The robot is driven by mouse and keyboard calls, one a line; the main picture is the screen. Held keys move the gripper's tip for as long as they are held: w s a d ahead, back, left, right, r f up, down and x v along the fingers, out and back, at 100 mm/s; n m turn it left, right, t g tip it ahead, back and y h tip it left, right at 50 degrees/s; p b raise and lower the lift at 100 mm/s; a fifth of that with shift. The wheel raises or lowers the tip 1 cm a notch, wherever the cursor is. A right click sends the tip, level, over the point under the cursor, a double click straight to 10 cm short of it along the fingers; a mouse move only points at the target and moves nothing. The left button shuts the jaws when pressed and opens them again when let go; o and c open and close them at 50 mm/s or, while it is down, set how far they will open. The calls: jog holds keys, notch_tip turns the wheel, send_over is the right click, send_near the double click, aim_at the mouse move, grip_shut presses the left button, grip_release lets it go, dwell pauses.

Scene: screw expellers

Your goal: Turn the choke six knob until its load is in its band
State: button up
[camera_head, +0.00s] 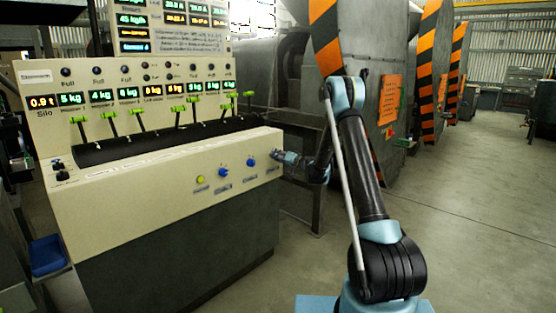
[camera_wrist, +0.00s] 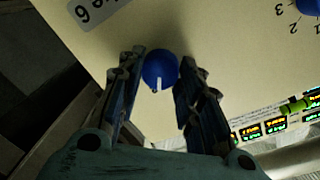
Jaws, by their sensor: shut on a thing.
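The blue choke six knob (camera_wrist: 160,66) sits on the cream panel in the wrist view, with a white pointer mark on its lower side. A grey label (camera_wrist: 88,10) with a "6" lies beside it, partly cut off. My gripper (camera_wrist: 161,72) has one finger on each side of the knob and is shut on it. In the head view my gripper (camera_head: 279,156) is at the right end of the console's front face and hides the knob. The upper display board (camera_head: 172,14) shows green and orange readings, too small to tell which is the choke six load.
Two other blue knobs (camera_head: 223,173) and a yellow-green button (camera_head: 200,181) are on the same face, left of my gripper. Green-handled levers (camera_head: 177,109) line the console top. Grey machines with striped guards (camera_head: 326,35) stand behind my arm. The floor at right is clear.

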jog(key=m, duration=0.7)
jog(key=m+g, duration=0.1)
jog(key=m, duration=0.2)
jog(key=shift+w+d+f+m, duration=0.15)
jog(key=shift+w+d+m, duration=0.1)
jog(key=shift+m, duration=0.15)
dwell(0.4)
jog(key=o, duration=1.1)
jog(key=shift+a, duration=0.1)
jog(key=shift+c, duration=0.2)
jog(key=shift+s, duration=0.15)
jog(key=f+v, duration=0.1)
jog(key=v, duration=1.1)
jog(key=shift+r, duration=0.25)
